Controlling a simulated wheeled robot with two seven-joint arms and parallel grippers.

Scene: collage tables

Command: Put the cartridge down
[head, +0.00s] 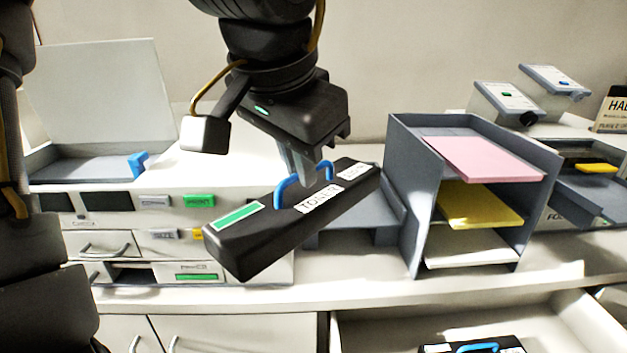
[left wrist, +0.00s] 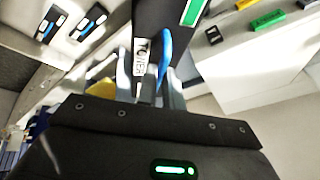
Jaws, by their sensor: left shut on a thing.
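A long black toner cartridge (head: 285,222) with a green label, white labels and a blue handle hangs tilted in the air in the head view, in front of the printer and the paper rack. My left gripper (head: 308,180) is shut on its blue handle from above. In the left wrist view the cartridge (left wrist: 172,20) and its handle show between the fingers (left wrist: 150,85). Another black cartridge with a blue handle (head: 480,346) lies in the open drawer (head: 385,328) below. My right gripper is not in view.
A white printer (head: 130,255) with its lid (head: 100,90) raised stands at left. A grey rack (head: 400,190) with pink, yellow and white paper stands right of the cartridge. Another machine (head: 575,195) is at far right. The counter's front strip (head: 350,285) is clear.

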